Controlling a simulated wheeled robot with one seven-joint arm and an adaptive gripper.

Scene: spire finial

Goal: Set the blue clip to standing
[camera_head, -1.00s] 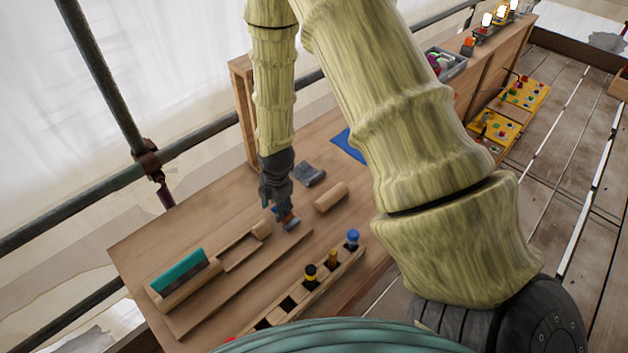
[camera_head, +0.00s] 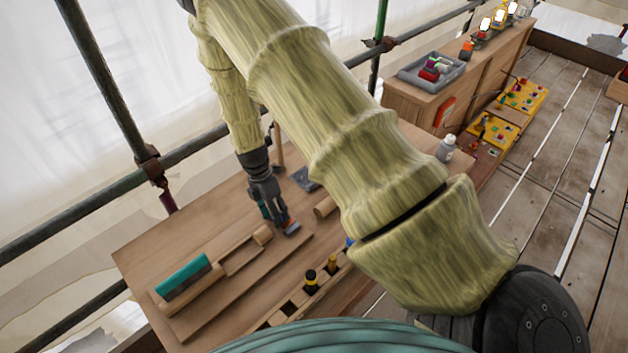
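My gripper (camera_head: 275,213) points down over the wooden bench (camera_head: 150,250), left of the middle. A small part with blue and orange-red (camera_head: 288,219) shows at its fingertips, on or just above a grey block (camera_head: 292,230). I cannot tell whether this part is the blue clip, whether it lies flat or stands, or whether the fingers touch it. A teal patch shows behind the fingers. The finger gap is too small to read. A blue-topped piece (camera_head: 348,242) at the rack is mostly hidden by my arm.
A wooden holder with a teal strip (camera_head: 183,277) lies front left. A rack (camera_head: 294,304) with black and yellow pegs runs along the near edge. A dark grey block (camera_head: 305,179) and a wooden cylinder (camera_head: 324,208) lie behind. A grey bin (camera_head: 432,72) stands back right.

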